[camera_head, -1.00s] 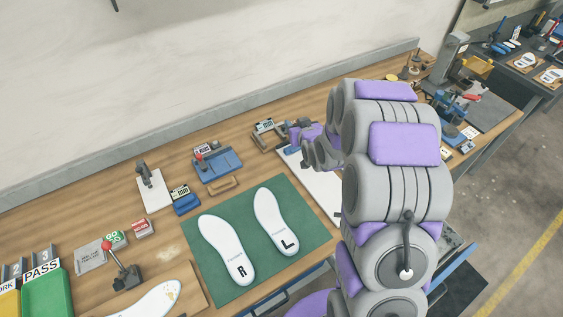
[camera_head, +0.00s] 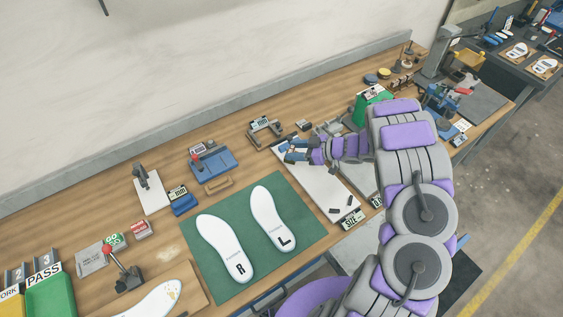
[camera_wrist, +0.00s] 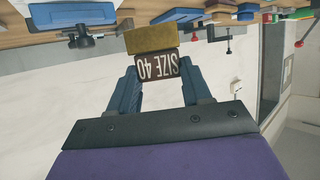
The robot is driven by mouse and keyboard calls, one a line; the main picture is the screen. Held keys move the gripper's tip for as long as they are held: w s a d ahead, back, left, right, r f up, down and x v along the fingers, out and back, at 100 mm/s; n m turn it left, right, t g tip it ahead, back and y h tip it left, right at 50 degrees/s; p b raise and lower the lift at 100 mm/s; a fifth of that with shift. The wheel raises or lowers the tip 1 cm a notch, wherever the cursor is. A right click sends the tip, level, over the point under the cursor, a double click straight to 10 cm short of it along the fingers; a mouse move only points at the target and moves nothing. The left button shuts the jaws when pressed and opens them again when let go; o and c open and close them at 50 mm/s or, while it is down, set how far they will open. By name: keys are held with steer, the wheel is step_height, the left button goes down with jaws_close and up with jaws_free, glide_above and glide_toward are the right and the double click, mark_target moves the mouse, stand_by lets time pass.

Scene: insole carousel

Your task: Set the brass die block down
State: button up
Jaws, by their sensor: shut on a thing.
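The brass die block (camera_wrist: 150,39) shows in the wrist view, with a dark brown face lettered "SIZE 40" (camera_wrist: 157,68), upside down in that picture. My gripper (camera_wrist: 157,72) is shut on it, with one blue finger on each side of the lettered part. In the head view my gripper (camera_head: 293,151) is over the far left end of a white board (camera_head: 315,183) on the bench. The block is too small to make out there. I cannot tell whether it touches the board.
A green mat (camera_head: 213,278) with two white insoles lies left of the board. A clamp-like tool (camera_head: 264,133) and a small dark block (camera_head: 303,125) stand just behind my gripper. Small dark pieces and a size label lie at the board's near end. A green bin (camera_head: 369,106) stands behind my arm.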

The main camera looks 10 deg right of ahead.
steer(key=shift+s+d+f+n+g+y, duration=0.1)
steer(key=shift+s+d+f+n+g, duration=0.1)
steer(key=shift+s, duration=0.2)
steer(key=shift+s+d+f+n+g+y, duration=0.15)
steer(key=shift+s+f, duration=0.1)
steer(key=shift+s, duration=0.15)
steer(key=shift+s+d+f+n+g+y, duration=0.1)
steer(key=shift+s+f+n, duration=0.1)
steer(key=shift+s, duration=0.2)
steer(key=shift+s+a+f+g, duration=0.15)
steer(key=shift+s+g, duration=0.05)
steer(key=shift+g, duration=0.05)
glide_above(255, 172)
steer(key=shift+f+b, duration=0.45)
steer(key=shift+f, duration=0.35)
steer(key=shift+a+f+b, duration=0.1)
steer(key=shift+f+b, duration=0.25)
steer(key=shift+f, duration=1.4)
steer(key=shift+f, duration=0.15)
steer(key=o, duration=1.3)
